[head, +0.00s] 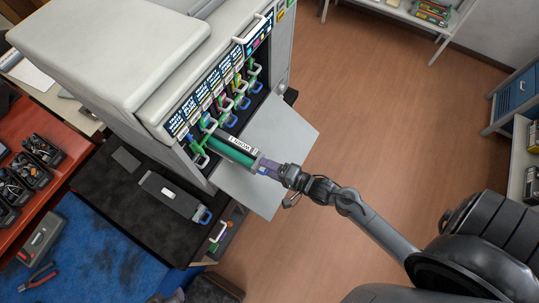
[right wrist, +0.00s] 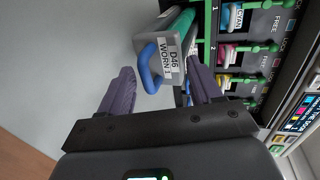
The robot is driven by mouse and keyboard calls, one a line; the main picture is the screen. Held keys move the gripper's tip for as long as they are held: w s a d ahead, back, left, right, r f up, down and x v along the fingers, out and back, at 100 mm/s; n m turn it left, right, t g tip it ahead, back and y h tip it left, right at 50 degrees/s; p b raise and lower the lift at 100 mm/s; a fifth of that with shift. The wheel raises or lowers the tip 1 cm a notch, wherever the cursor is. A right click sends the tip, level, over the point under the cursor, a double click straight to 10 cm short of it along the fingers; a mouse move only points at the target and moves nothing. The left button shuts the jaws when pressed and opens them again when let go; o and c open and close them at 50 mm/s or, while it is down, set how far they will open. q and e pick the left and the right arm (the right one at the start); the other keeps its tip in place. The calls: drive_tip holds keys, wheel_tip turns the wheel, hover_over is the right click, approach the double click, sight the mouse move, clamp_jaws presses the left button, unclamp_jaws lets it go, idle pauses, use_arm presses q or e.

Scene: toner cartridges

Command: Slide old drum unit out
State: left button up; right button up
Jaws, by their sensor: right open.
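The old drum unit (head: 232,150), with a green roller and a white label, sticks partly out of the printer's open front (head: 195,75). In the right wrist view its grey end (right wrist: 172,62) reads "D46 WORN 1" and carries a blue loop handle (right wrist: 148,72). My right gripper (head: 270,167) is at this outer end. Its purple fingers (right wrist: 163,80) are open, one on each side of the handle; I cannot tell whether they touch it. The drum's inner end is hidden inside the printer. My left gripper is not in view.
The printer's lowered door (head: 278,135) lies beneath the drum. Other cartridge slots with coloured handles (head: 241,102) run along the front. A dark unit with a blue handle (head: 168,194) lies on the black mat (head: 105,215). Black bins (head: 42,150) stand at the left.

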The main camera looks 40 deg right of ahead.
drive_tip(key=p+v, duration=0.5)
drive_tip(key=v, duration=0.2)
idle(0.8)
drive_tip(key=shift+w, duration=0.1)
